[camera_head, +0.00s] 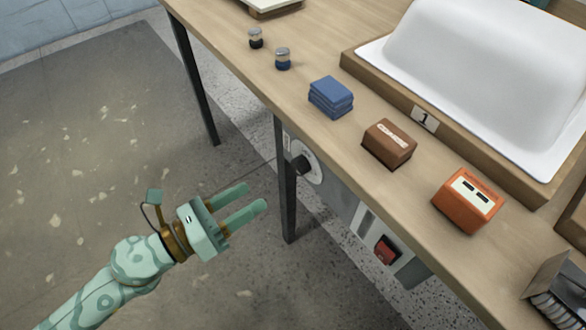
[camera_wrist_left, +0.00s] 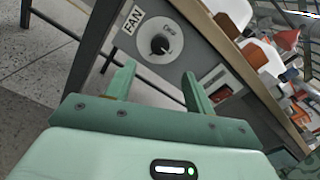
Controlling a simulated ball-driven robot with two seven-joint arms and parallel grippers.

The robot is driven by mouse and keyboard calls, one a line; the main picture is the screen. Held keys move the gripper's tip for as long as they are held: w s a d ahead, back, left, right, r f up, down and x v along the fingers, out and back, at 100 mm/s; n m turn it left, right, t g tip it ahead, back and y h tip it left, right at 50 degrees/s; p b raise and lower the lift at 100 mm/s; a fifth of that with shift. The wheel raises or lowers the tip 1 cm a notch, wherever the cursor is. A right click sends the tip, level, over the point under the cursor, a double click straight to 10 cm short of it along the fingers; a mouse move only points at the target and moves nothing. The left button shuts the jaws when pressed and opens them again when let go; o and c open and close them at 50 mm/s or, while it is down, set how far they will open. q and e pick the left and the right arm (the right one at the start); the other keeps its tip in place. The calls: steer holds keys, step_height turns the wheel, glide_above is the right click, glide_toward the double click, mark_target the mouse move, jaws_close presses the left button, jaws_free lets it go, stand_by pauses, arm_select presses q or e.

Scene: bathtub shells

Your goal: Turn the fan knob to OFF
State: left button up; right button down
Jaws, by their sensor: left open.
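The fan knob (camera_head: 302,164) is black and sits on a pale round dial on the panel under the table's near edge. In the left wrist view the knob (camera_wrist_left: 160,44) shows face-on beside a FAN label (camera_wrist_left: 132,20). Small lettering lies at the dial's upper right; I cannot tell exactly where the knob points. My left gripper (camera_head: 255,197) is open and empty, its green fingers pointing toward the panel, short of the knob. In the wrist view the fingertips (camera_wrist_left: 158,72) are apart, just below the knob in the picture. My right gripper is not in view.
A dark table leg (camera_head: 287,190) stands close beside the dial. A red switch (camera_head: 385,250) is further right on the panel. On the wooden table are blue cloths (camera_head: 331,97), a brown box (camera_head: 389,143), an orange box (camera_head: 468,199) and a white tub shell (camera_head: 485,75).

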mark_target(295, 169)
arm_select(q)
steer(key=p+x, duration=0.1)
steer(key=x, duration=0.9)
steer(key=shift+w+d, duration=0.15)
steer(key=shift+d, duration=0.1)
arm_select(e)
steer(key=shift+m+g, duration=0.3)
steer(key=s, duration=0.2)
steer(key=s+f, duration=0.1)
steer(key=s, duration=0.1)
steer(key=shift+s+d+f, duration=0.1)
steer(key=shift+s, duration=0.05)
arm_select(q)
steer(key=c, duration=1)
